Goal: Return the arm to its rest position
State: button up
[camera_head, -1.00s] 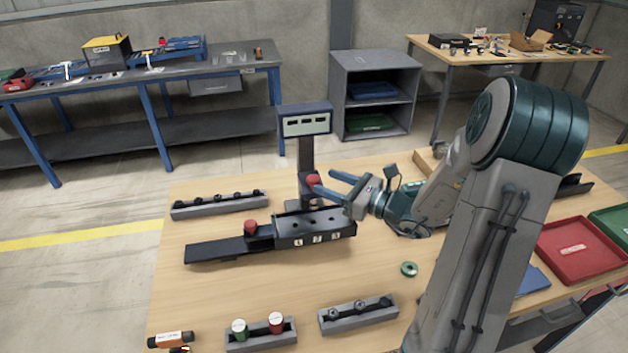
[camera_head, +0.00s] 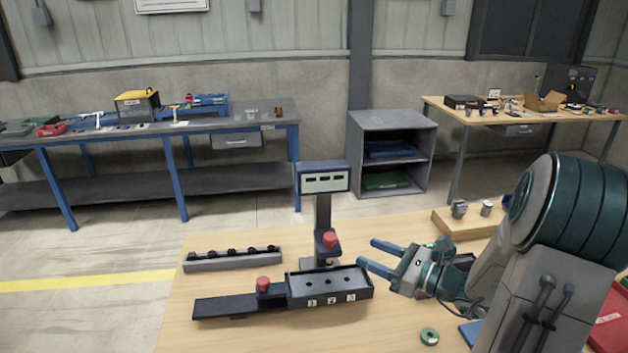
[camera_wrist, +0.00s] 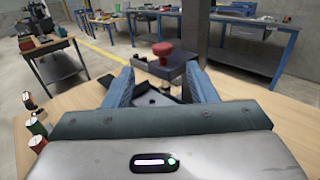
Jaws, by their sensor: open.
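My gripper (camera_head: 377,255) is open, with two blue fingers apart and nothing held between them. It is above the wooden table, just right of the black post with the red knob (camera_head: 329,240) and the display box (camera_head: 325,178). The dark fixture (camera_head: 331,286) marked 1, 2, 3 stands below and left of the gripper, with a second red knob (camera_head: 263,284) on its left part. In the wrist view the fingers (camera_wrist: 163,85) frame a red knob (camera_wrist: 163,49) beyond them. My arm extends from the right side.
A grey rack (camera_head: 232,261) holds several dark pieces on the table's left. A wooden tray (camera_head: 465,222) with small metal parts lies behind my arm. A green ring (camera_head: 429,336) lies near the front. Workbenches and a grey shelf (camera_head: 385,150) stand behind, apart from the table.

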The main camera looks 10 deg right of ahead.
jog(key=s+a+n+g+h, duration=0.3)
jog(key=s+a+n+g, duration=0.85)
jog(key=a+n, duration=0.2)
jog(key=s+d+r+n+t+h, duration=0.2)
jog(key=s+d+n+h, duration=0.3)
jog(key=n+h, duration=0.5)
jog(key=s+r+n, duration=0.1)
jog(key=s+n, duration=0.1)
jog(key=n, duration=0.1)
jog(key=shift+s+d, duration=0.2)
